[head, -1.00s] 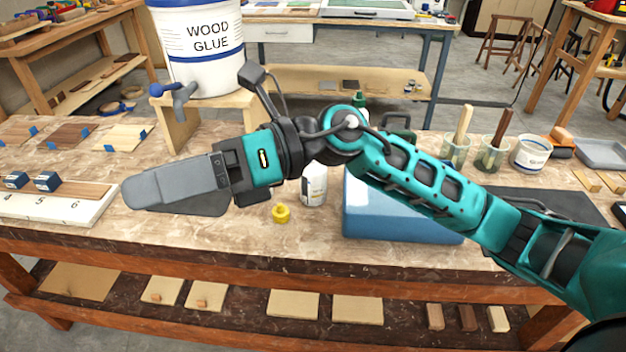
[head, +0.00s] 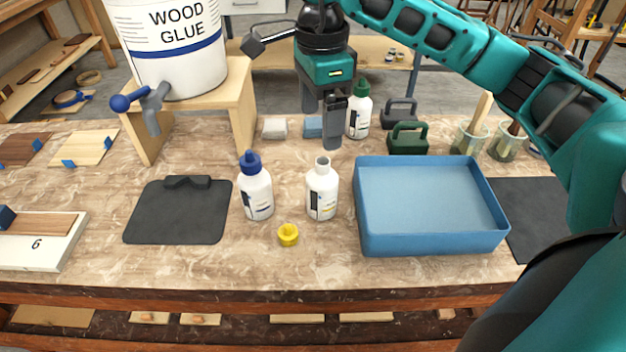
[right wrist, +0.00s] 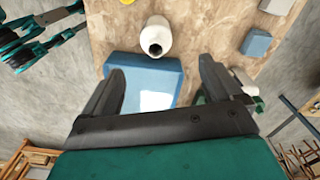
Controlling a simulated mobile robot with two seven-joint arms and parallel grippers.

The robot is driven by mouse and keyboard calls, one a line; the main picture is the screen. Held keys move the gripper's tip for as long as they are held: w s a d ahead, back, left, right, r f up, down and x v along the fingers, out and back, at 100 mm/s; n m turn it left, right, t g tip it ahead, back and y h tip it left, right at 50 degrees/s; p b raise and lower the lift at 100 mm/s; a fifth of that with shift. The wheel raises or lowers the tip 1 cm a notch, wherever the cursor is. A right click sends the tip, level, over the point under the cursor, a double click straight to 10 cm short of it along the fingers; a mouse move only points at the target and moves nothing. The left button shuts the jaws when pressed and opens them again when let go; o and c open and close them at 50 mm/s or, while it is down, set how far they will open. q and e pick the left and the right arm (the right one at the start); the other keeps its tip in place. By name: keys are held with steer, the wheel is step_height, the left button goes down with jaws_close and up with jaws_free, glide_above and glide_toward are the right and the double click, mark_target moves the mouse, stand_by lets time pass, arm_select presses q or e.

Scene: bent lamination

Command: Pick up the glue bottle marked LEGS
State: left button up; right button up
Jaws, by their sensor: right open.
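Three white bottles stand on the bench, and I cannot read LEGS on any label. One has a blue cap (head: 256,188). One is open-topped (head: 322,190) and also shows in the right wrist view (right wrist: 156,37). A green-capped bottle (head: 358,112) stands farther back; in the right wrist view it is partly hidden behind a finger. My right gripper (head: 322,118) is open and empty, pointing down above the back of the bench, just left of the green-capped bottle. Its spread fingers show in the right wrist view (right wrist: 158,92). My left gripper is not in view.
A yellow cap (head: 288,235) lies before the open-topped bottle. A blue tray (head: 432,245) is to the right, a black mat (head: 178,215) to the left. The wood glue bucket (head: 172,45) stands on a wooden stand (head: 243,105). Grey (head: 275,128) and blue (head: 313,127) blocks lie near the gripper.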

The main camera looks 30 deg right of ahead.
mark_target(321, 161)
steer(key=f, duration=1.1)
steer(key=shift+s+f, duration=0.3)
steer(key=shift+s, duration=0.05)
steer(key=c, duration=1.6)
